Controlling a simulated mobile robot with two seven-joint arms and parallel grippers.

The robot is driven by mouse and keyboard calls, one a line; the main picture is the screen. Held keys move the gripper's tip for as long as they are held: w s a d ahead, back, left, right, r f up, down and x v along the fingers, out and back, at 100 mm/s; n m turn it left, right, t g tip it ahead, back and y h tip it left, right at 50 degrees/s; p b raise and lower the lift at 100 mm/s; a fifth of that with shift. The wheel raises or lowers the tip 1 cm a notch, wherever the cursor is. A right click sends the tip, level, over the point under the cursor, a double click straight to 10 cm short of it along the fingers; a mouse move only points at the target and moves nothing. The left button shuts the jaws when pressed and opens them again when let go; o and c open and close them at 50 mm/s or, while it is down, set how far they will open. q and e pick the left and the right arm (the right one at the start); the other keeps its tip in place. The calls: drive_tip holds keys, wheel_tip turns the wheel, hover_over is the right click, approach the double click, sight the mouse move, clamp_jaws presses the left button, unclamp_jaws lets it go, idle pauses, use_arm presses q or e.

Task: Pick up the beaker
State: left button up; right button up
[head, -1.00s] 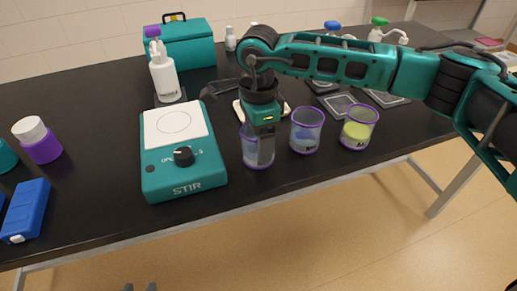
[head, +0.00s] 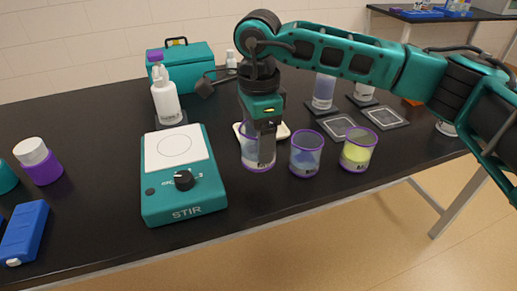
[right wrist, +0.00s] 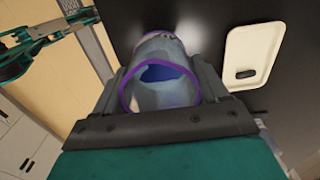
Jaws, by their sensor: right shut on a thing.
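Three clear beakers with purple rims are at the bench's front edge in the head view. My right gripper (head: 265,150) is shut on the left beaker (head: 249,153), one finger showing in front of its wall. This beaker looks upright and raised a little off the bench. In the right wrist view, the held beaker (right wrist: 160,92) sits between both fingers, with something blue inside. The middle beaker (head: 305,158) holds a little bluish liquid, and the right beaker (head: 358,151) holds yellow-green liquid. My left gripper is not in view.
The teal stirrer (head: 185,198) stands just left of the held beaker. A cream tray (head: 284,130) lies behind it and also shows in the right wrist view (right wrist: 234,70). Bottles and dark square pads (head: 385,117) are farther back. Bare bench lies in front of the middle beaker.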

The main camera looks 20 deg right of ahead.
wheel_tip(320, 180, up, 13)
drive_tip(key=d+f+n, duration=0.1)
drive_tip(key=f+n, duration=0.1)
drive_tip(key=s+d+f+n+p, duration=0.1)
drive_tip(key=f+n, duration=0.4)
drive_tip(key=shift+s+d+f+n, duration=0.25)
drive_tip(key=shift+d+n, duration=0.05)
drive_tip(key=shift+d, duration=0.1)
drive_tip(key=s+f+n, duration=0.1)
drive_tip(key=f+n, duration=0.1)
drive_tip(key=n, duration=0.1)
drive_tip(key=s+d+f+n, duration=0.1)
drive_tip(key=s+f+n, duration=0.1)
drive_tip(key=f+n, duration=0.1)
drive_tip(key=s+d+f+n+p, duration=0.1)
drive_tip(key=f+n, duration=0.2)
drive_tip(key=shift+s+d+n, duration=0.2)
drive_tip(key=shift+d+n, duration=0.05)
drive_tip(key=shift+n, duration=0.15)
